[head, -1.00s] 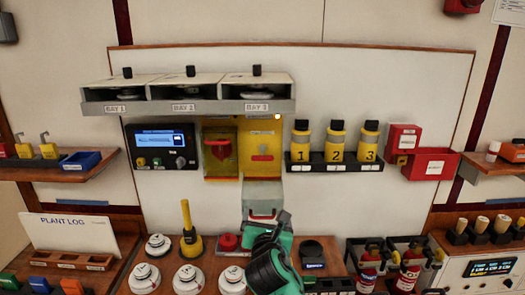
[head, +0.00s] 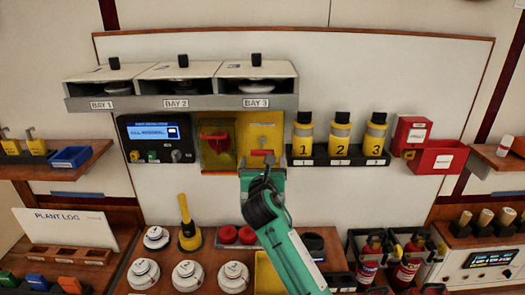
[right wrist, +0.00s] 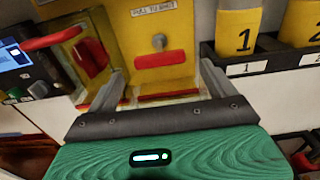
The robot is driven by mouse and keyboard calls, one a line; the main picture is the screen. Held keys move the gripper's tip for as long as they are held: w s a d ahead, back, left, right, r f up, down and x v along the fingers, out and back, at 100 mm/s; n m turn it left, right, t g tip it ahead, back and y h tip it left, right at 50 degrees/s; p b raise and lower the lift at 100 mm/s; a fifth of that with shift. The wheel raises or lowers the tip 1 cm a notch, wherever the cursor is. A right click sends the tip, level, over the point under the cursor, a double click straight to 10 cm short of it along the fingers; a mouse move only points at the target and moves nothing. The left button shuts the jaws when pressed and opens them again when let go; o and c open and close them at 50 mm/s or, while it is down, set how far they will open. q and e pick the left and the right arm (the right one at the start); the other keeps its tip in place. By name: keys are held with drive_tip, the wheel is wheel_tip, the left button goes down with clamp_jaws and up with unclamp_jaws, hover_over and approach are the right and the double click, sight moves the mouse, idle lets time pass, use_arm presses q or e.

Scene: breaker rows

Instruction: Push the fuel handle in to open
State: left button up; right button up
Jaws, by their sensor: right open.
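The fuel handle is a red bar (head: 262,153) on a yellow panel below bay 3. In the right wrist view the red bar (right wrist: 160,60) lies level below a grey round stub, under a label reading "PULL TO SHUT". My right gripper (head: 262,166) is at the lower part of the yellow panel, just below the bar, and hides some of it. In the right wrist view its two fingers (right wrist: 160,82) are spread apart with nothing held between them. The bar appears ahead of the gap; I cannot tell if they touch. My left gripper is not in view.
A clear-covered box (head: 216,148) with a red part sits directly left of the yellow panel. Yellow bottles (head: 340,136) stand on a rack to the right. The bay shelf (head: 180,103) overhangs above. Detectors and two red buttons (head: 237,236) are on the bench below.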

sight(263, 154)
drive_tip(key=w, duration=0.3)
drive_tip(key=shift+r+p, duration=0.3)
drive_tip(key=shift+p, duration=0.1)
drive_tip(key=shift+w+f, duration=0.2)
drive_tip(key=shift+w, duration=0.75)
